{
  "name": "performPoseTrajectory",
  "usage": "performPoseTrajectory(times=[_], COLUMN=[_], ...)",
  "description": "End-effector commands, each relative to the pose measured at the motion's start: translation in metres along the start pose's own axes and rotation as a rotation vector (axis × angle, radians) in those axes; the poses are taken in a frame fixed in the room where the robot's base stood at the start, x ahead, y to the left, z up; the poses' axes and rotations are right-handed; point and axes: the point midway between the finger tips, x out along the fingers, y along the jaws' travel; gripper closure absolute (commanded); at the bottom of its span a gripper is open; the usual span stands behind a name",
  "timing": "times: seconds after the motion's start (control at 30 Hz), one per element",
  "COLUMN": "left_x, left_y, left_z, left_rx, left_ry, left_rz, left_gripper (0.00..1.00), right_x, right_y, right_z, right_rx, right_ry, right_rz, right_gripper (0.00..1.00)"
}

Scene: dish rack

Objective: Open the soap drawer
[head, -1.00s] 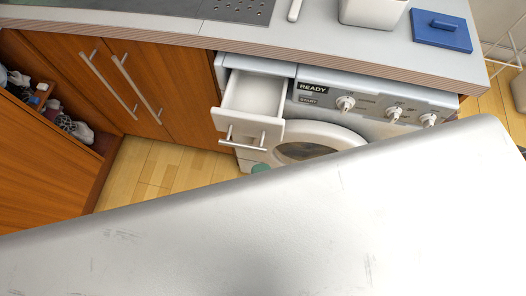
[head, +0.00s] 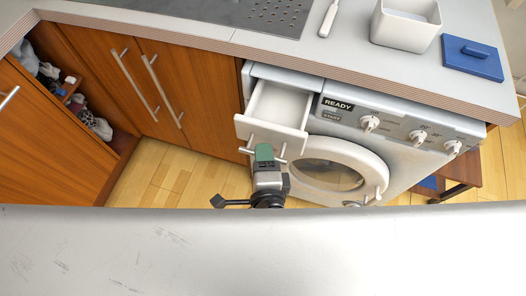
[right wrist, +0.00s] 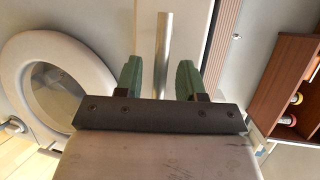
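The soap drawer (head: 283,101) is a white box at the washing machine's upper left, pulled out with its empty inside showing. A silver bar handle (head: 283,149) is on its front. My right gripper (head: 264,153) is at the drawer front, and its green fingertip covers the middle of the handle in the head view. In the right wrist view my right gripper (right wrist: 160,78) is open, with the handle bar (right wrist: 163,55) between its two green fingers and gaps on both sides. My left gripper is not in view.
The washing machine (head: 400,170) has its round door (head: 345,165) just right of my right gripper. The countertop (head: 330,60) overhangs above the drawer. Wooden cabinets (head: 190,75) with long handles stand to the left. Wooden floor (head: 165,185) is clear in front of them.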

Motion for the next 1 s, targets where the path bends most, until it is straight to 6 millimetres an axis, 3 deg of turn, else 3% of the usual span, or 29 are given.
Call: performPoseTrajectory(times=[0.4,0.67,0.9,1.0], left_x=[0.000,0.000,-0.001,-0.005], left_y=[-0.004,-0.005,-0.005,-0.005], left_z=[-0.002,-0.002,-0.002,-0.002], left_rx=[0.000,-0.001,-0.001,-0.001], left_ry=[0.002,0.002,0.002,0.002], left_rz=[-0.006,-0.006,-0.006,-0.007], left_gripper=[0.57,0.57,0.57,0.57], right_x=[0.010,0.009,0.008,-0.003], right_y=[0.000,0.000,0.000,0.002], right_z=[0.000,0.000,0.000,0.005], right_rx=[0.001,0.001,0.001,0.000], right_ry=[0.000,0.000,0.000,0.000], right_rz=[0.000,0.000,0.002,0.006], right_gripper=[0.61,1.00,1.00,1.00])
